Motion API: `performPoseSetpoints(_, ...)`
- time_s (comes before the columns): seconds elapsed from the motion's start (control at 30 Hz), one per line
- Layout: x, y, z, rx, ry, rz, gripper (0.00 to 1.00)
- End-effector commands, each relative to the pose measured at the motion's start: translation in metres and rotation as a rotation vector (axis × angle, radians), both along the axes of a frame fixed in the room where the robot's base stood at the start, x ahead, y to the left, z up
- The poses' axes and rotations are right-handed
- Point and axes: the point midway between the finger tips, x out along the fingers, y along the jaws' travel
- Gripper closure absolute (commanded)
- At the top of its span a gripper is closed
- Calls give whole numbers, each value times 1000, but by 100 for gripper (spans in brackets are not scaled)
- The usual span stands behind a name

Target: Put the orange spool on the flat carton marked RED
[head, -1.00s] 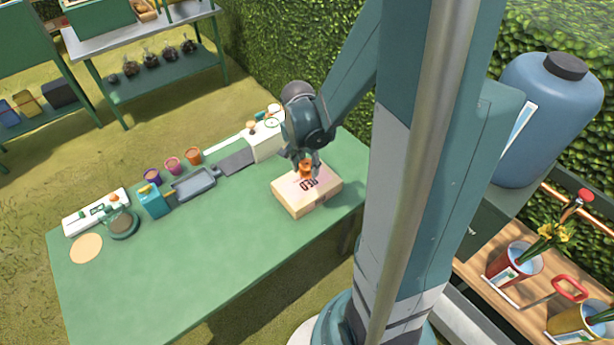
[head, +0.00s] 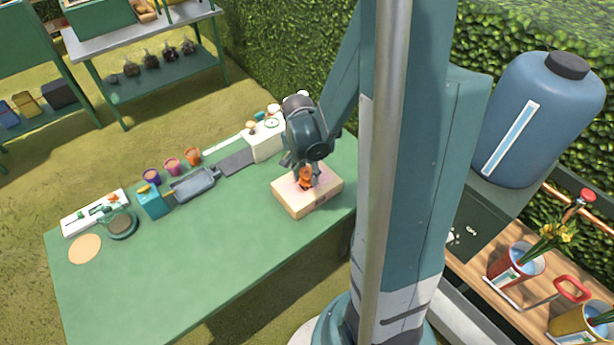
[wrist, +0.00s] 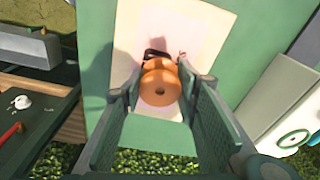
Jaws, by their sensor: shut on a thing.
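The orange spool (head: 305,177) is between the fingers of my gripper (head: 306,174), which is shut on it. The flat carton (head: 298,204) is pale cardboard and lies on the green table directly below the spool. In the wrist view the carton (wrist: 190,25) fills the space behind the spool. The spool hides most of the carton's dark lettering. I cannot tell whether the spool touches the carton top.
On the green table (head: 190,270) a white box (head: 264,140) stands behind the carton. A grey tray (head: 194,184), several small coloured pots and a teal box (head: 153,203) stand further left. The table's front left is clear. A large blue barrel (head: 545,120) stands at the right.

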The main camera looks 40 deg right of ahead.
Motion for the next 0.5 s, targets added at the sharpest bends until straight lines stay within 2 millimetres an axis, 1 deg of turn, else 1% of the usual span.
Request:
performPoseSetpoints(0.13, 0, 0, -6, 0, 0, 0, 79)
performPoseSetpoints(0.5, 0, 0, -7, 0, 0, 0, 79)
